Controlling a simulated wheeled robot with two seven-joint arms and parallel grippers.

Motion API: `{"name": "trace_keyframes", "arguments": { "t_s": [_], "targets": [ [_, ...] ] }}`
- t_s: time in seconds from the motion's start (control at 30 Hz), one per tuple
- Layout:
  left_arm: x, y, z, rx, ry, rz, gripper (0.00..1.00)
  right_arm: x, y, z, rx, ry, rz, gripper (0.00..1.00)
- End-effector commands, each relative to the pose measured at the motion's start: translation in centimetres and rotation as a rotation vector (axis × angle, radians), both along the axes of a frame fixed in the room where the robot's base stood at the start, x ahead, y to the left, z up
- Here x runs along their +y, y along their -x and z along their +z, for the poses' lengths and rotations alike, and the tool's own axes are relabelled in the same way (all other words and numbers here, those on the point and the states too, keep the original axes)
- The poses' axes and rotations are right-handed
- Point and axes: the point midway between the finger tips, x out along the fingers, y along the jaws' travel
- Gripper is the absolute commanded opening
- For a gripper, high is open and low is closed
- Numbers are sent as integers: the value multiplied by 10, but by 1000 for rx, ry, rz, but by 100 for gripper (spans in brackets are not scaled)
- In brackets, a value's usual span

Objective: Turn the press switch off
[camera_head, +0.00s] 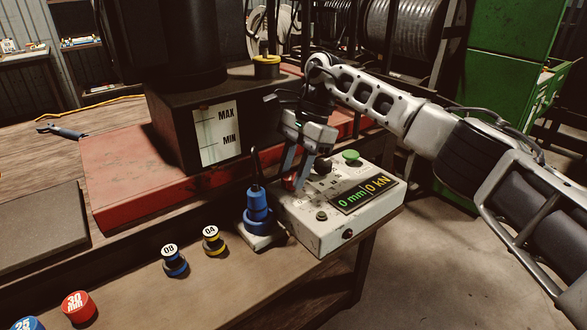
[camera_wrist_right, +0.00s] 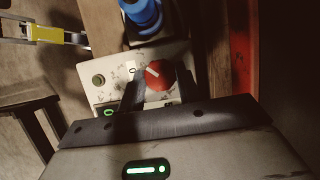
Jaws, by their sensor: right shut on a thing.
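The grey-white control box (camera_head: 318,230) sits on the bench's right end, with a display reading 0 mm and 0 kN (camera_head: 364,193). Its red rotary switch (camera_wrist_right: 160,75) has a white pointer mark and shows near the middle of the right wrist view. In the head view the red switch (camera_head: 290,181) is partly hidden by my fingers. My right gripper (camera_head: 299,174) reaches down from above and is shut on the red switch; its fingers also show in the right wrist view (camera_wrist_right: 155,90). I do not see my left gripper in the head view.
A green button (camera_head: 352,157) and a small dark button (camera_head: 321,216) are on the box. A blue fitting (camera_head: 257,207) stands just left of it. Several dies lie further left, including the yellow one (camera_head: 213,238). The red press base (camera_head: 130,195) is behind.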

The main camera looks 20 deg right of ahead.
Motion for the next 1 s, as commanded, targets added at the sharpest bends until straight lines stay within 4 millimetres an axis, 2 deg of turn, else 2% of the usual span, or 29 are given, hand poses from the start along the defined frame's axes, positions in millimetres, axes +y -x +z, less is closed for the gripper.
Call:
{"name": "trace_keyframes", "arguments": {
  "t_s": [0.37,0.4,0.43,0.47,0.77,0.87,1.0],
  "targets": [
    [0,0,0,0,-1,-1,54,0,-1,2,-5,-1,4,11],
    [0,0,0,0,-1,-1,54,0,-1,2,-5,-1,4,45],
    [0,0,0,0,-1,-1,54,0,-1,2,-5,-1,3,53],
    [0,0,0,0,-1,-1,54,0,-1,1,-5,-1,3,56],
    [0,0,0,0,-1,-1,54,-1,-1,2,-3,0,3,56],
    [0,0,-1,0,0,-1,54,-3,-2,9,-4,-1,2,56],
    [0,0,-3,0,4,0,54,-11,-6,33,-6,0,1,56]
  ]
}}
